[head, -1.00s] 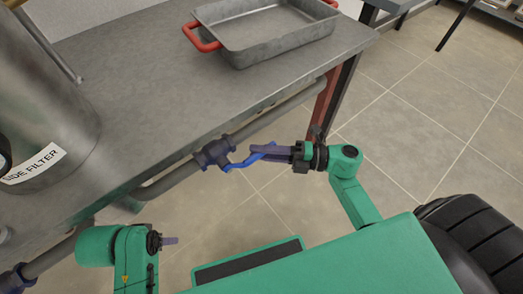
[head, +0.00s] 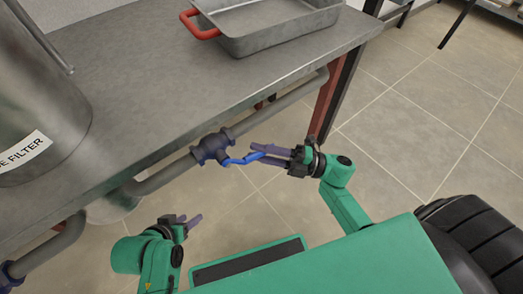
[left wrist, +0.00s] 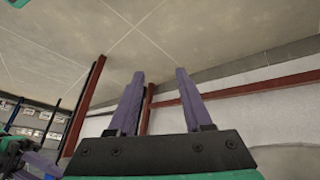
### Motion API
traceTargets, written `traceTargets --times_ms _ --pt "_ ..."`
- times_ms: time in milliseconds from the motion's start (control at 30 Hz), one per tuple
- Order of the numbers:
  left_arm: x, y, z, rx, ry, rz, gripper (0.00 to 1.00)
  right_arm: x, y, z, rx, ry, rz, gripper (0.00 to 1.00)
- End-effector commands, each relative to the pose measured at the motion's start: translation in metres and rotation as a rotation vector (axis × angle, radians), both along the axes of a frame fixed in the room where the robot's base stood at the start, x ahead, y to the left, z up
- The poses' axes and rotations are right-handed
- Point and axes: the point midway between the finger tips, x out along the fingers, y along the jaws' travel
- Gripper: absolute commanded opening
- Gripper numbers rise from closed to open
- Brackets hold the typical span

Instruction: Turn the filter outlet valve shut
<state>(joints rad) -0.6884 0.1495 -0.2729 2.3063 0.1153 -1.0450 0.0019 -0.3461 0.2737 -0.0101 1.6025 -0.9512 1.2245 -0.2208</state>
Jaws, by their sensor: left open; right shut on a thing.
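A dark blue valve (head: 212,149) sits on the grey pipe below the front edge of the bench. Its bright blue lever (head: 242,160) points right, at a slight angle to the pipe. My right gripper (head: 266,153) is shut on the lever's outer end, and the fingers hide that end. My left gripper (head: 196,222) is open and empty, below and left of the valve, apart from the pipe. Its two purple fingers also show in the left wrist view (left wrist: 158,85), with nothing between them.
The steel side filter (head: 45,110) stands on the grey bench (head: 150,85) at left. A second dark blue fitting (head: 10,275) is at lower left. Open tiled floor lies right of the bench's red leg (head: 326,105).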

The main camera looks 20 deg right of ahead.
Motion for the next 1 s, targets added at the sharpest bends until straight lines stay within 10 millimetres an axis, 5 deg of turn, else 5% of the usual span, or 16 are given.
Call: traceTargets --times_ms 100,500,1000 --pt "0.007 -0.022 -0.019 -0.076 -0.101 -0.004 0.50 -0.002 0.004 -0.017 0.102 0.047 0.001 0.00" --pt "0.011 -0.069 -0.036 -0.311 -0.393 0.048 0.50 -0.009 0.022 -0.044 0.456 0.189 0.001 0.00" --pt "0.012 -0.071 -0.054 -0.342 -0.440 0.069 0.50 -0.023 0.055 -0.064 0.893 0.362 0.000 0.00"
